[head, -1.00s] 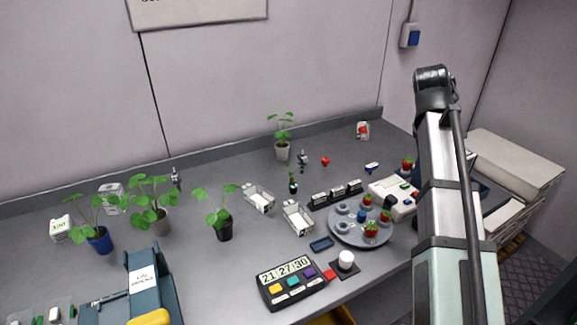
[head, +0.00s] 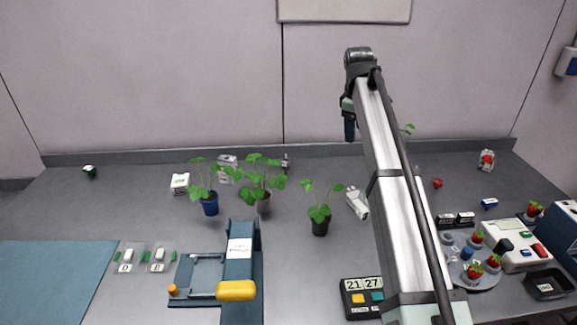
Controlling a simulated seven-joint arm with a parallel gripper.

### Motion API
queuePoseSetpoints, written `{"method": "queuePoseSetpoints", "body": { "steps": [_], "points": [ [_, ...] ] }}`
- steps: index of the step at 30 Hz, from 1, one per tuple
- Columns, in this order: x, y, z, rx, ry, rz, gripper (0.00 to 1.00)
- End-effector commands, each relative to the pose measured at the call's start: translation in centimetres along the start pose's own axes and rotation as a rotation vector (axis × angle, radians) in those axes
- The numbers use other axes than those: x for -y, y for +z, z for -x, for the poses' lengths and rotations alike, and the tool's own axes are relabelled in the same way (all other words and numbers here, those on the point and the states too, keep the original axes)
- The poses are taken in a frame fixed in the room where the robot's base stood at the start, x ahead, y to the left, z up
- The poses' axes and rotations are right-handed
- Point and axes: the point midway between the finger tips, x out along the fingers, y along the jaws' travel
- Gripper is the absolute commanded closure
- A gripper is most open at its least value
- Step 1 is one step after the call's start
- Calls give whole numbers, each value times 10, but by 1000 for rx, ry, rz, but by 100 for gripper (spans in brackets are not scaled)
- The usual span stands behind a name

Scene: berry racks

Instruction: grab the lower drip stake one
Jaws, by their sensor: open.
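My gripper (head: 350,128) hangs down from the far end of my raised arm, above the back of the bench and right of the picture's middle in the head view. It is open, seen edge-on, with nothing visible in it. I cannot make out a clearly marked drip stake. My arm hides part of the bench on the right.
Potted plants stand in a blue pot (head: 210,204), a black pot (head: 320,226) and a grey pot. A blue fixture with a yellow handle (head: 236,291) is in front. A round grey tray (head: 480,281) with strawberries is at right. A blue mat (head: 50,282) lies clear at left.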

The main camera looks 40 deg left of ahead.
Motion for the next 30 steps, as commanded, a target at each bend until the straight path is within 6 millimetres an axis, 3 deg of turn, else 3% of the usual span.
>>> {"method": "queuePoseSetpoints", "body": {
  "steps": [1,6,9,12,15,20,30],
  "points": [
    [4,-40,-1,-7,-21,55,30],
    [36,-133,-8,-30,-82,206,30],
    [54,-171,-12,-38,-108,271,30],
    [67,-195,-14,-43,-126,312,30],
    [74,-206,-16,-46,-135,334,30],
    [78,-209,-24,-47,-138,340,30],
    [85,-208,-75,-46,-138,339,30]
  ]
}}
